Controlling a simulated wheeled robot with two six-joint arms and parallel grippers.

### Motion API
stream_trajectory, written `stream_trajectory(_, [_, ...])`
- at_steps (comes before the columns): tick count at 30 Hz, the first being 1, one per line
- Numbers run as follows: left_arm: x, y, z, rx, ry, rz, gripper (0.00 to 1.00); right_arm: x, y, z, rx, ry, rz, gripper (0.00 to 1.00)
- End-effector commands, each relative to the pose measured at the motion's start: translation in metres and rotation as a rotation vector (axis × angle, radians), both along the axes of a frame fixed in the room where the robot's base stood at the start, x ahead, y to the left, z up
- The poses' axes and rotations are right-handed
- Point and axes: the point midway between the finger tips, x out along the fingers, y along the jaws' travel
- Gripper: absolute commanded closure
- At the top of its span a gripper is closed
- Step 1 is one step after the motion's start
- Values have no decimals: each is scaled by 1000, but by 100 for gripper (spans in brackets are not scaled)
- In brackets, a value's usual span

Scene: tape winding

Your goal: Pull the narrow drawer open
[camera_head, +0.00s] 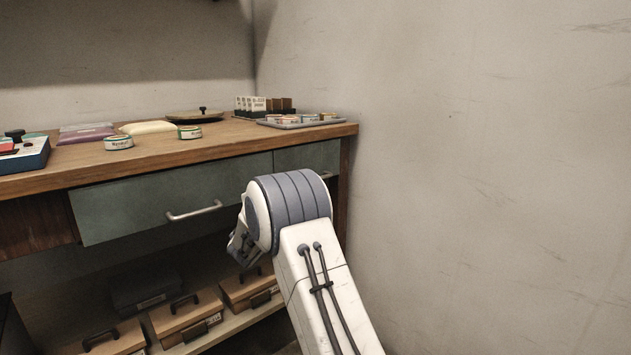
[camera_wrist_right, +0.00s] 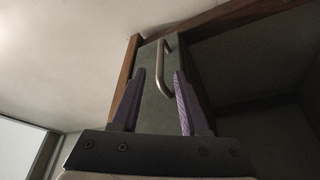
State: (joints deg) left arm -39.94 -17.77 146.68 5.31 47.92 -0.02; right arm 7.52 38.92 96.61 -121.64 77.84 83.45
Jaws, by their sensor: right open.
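The narrow drawer (camera_head: 312,157) is the grey-green front at the right end of the workbench in the head view, partly hidden by my right arm. It looks flush with the bench there. In the right wrist view its front (camera_wrist_right: 158,112) shows between my fingers, with a metal bar handle (camera_wrist_right: 162,58). My right gripper (camera_wrist_right: 159,78) is open, its two purple fingers pointing toward the handle. The handle lies beyond the fingertips, roughly between them; I see no grip on it. In the head view my right arm hides the gripper's fingers. My left gripper is in neither view.
A wide drawer (camera_head: 150,203) with its own handle (camera_head: 194,211) is left of the narrow one. The benchtop (camera_head: 225,138) holds tape tins, a tray (camera_head: 300,122) and packets. Boxes (camera_head: 187,315) stand on the lower shelf. A bare wall (camera_head: 480,180) is close on the right.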

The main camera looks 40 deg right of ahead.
Motion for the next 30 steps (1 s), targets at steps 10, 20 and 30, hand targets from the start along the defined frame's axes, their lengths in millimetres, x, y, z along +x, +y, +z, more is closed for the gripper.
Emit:
stream_trajectory(10, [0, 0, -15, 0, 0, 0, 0, 27, -52, 11, 0, -1, 3, 55])
stream_trajectory(20, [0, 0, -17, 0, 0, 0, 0, 33, -67, 16, -1, 2, 3, 55])
stream_trajectory(30, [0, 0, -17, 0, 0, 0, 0, 33, -67, 16, 0, 1, 4, 100])
